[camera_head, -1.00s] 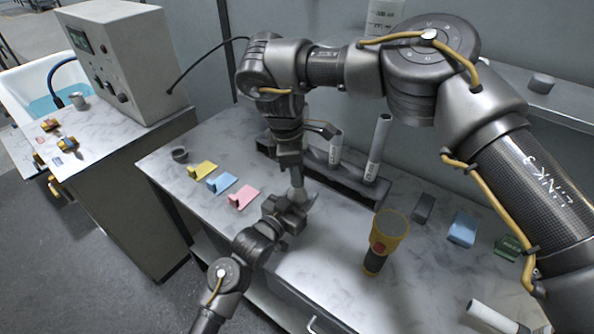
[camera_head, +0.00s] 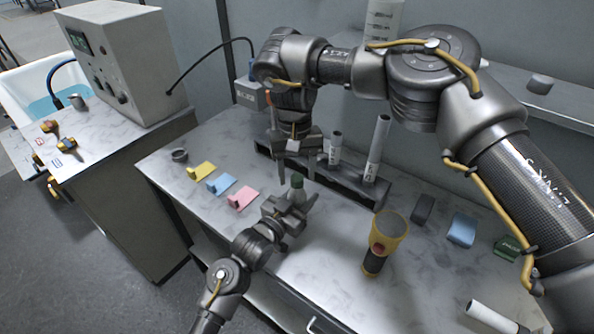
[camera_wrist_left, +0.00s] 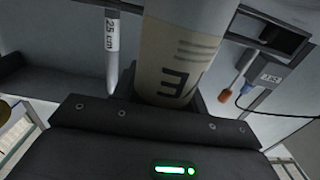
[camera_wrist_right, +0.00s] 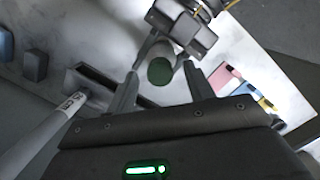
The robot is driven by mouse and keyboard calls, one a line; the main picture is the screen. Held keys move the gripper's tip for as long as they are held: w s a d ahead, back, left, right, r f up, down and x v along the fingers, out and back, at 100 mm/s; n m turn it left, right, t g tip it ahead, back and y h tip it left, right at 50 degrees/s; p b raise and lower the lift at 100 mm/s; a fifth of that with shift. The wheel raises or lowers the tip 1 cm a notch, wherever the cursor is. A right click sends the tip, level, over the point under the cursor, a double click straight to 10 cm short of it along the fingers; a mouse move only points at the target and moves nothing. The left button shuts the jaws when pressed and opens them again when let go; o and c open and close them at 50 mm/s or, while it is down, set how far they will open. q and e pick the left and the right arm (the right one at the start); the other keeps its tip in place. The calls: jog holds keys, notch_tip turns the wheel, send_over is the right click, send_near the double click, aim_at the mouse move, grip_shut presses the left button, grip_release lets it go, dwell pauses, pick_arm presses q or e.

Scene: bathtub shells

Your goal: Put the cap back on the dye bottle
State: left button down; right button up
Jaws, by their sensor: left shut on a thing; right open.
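The pale dye bottle (camera_head: 295,195) stands upright in my left gripper (camera_head: 290,210), which is shut around its body. The green cap (camera_head: 297,181) sits on top of the bottle. In the left wrist view the bottle (camera_wrist_left: 180,45) shows as a large pale cylinder with dark lettering, its top out of frame. My right gripper (camera_head: 291,152) is open and empty just above the cap, apart from it. In the right wrist view the round green cap (camera_wrist_right: 160,71) shows between the spread fingers, seen from above. I cannot tell how tightly the cap is seated.
A dark rack (camera_head: 345,192) with white tubes (camera_head: 377,150) stands behind. Yellow (camera_head: 202,170), blue (camera_head: 221,184) and pink (camera_head: 242,198) pieces lie left. A yellow-and-black torch-like object (camera_head: 382,242) stands right of the left gripper.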

notch_tip(320, 180, up, 12)
jog(key=w, duration=0.1)
jog(key=shift+w+a, duration=0.2)
jog(key=shift+w, duration=0.15)
dwell(0.4)
pick_arm(q)
jog(key=c, duration=0.7)
grip_release()
pick_arm(e)
jog(key=shift+f, duration=0.1)
pick_arm(q)
jog(key=shift+b+v, duration=1.05)
jog(key=shift+v, duration=4.35)
pick_arm(e)
jog(key=shift+f, duration=1.05)
